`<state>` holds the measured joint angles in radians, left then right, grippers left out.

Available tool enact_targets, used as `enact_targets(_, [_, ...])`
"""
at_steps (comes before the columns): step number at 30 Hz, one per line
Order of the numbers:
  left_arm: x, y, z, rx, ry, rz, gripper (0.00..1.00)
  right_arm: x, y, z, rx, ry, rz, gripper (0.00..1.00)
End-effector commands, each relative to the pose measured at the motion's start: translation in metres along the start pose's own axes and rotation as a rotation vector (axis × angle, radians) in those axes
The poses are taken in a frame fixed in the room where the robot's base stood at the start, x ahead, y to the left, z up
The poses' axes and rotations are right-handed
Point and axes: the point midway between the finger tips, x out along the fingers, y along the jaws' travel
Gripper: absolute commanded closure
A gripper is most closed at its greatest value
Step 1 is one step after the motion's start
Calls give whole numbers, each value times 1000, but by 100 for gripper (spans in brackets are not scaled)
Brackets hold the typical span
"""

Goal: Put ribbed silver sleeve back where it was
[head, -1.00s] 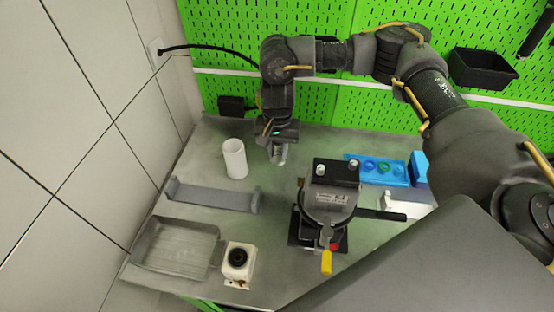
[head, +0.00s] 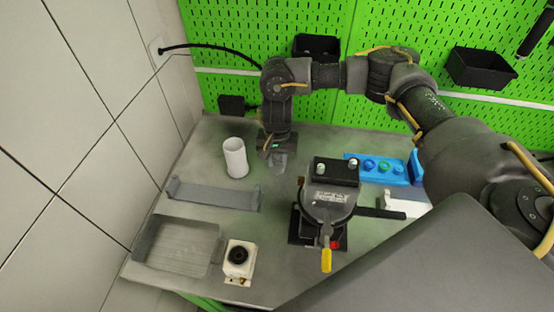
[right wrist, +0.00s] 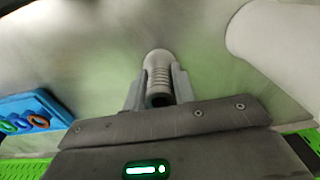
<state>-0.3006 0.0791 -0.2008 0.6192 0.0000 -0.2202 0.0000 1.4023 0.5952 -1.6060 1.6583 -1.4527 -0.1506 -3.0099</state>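The ribbed silver sleeve (right wrist: 158,72) is between the two fingers of my right gripper (right wrist: 159,90) in the right wrist view. The fingers press on it from both sides, and its dark open end faces the camera. In the head view my right gripper (head: 277,157) points down over the back of the bench, right of the white cylinder. The sleeve is small and hard to make out there. I cannot tell whether it touches the bench. My left gripper is not in view.
A white cylinder (head: 235,158) stands left of the gripper. A black fixture with a yellow handle (head: 327,205) is in front right. A blue holder with rings (head: 378,169) lies at right. A grey bracket (head: 213,195), a tray (head: 177,246) and a white block (head: 239,259) are at front left.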

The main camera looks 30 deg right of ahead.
Motion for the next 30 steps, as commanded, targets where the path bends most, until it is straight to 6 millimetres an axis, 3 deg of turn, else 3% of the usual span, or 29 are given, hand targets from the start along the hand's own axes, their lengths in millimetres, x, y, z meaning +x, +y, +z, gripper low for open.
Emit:
enact_targets(4, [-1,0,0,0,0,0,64,0,0,0,1,0,1,54])
enact_targets(16, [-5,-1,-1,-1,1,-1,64,-9,0,-1,-1,2,-1,54])
enact_targets(30, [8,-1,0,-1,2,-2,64,-98,0,-1,-1,5,-2,54])
